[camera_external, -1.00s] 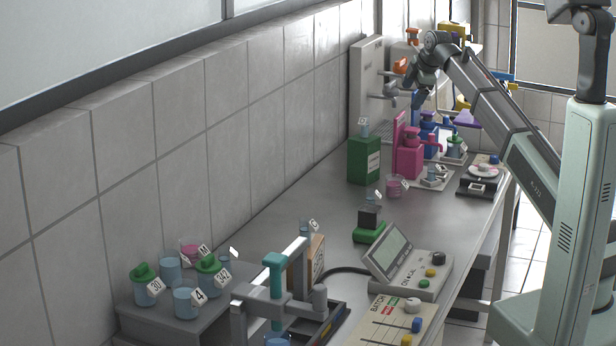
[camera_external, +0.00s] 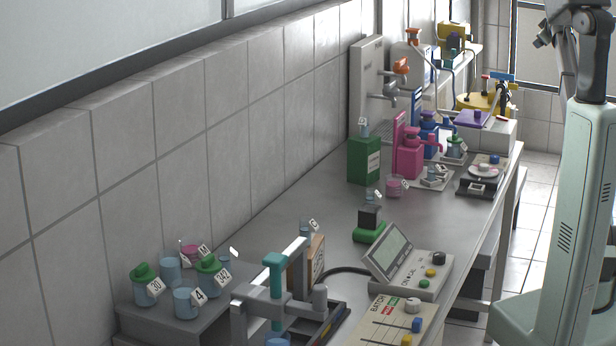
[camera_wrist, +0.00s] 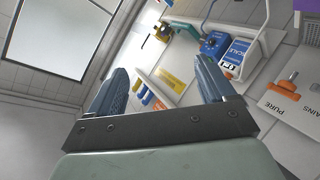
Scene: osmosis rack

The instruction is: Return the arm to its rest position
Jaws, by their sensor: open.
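My gripper shows in the wrist view (camera_wrist: 160,90) with its two blue-grey fingers wide apart and nothing between them. In the external view my gripper (camera_external: 543,40) is at the upper right, partly cut off or hidden beside my arm, and clear of the bench. My arm is folded up close to my column. The wrist camera looks tilted across the wall and the far shelf.
Lidded beakers (camera_external: 145,290) stand on a grey block at front left.

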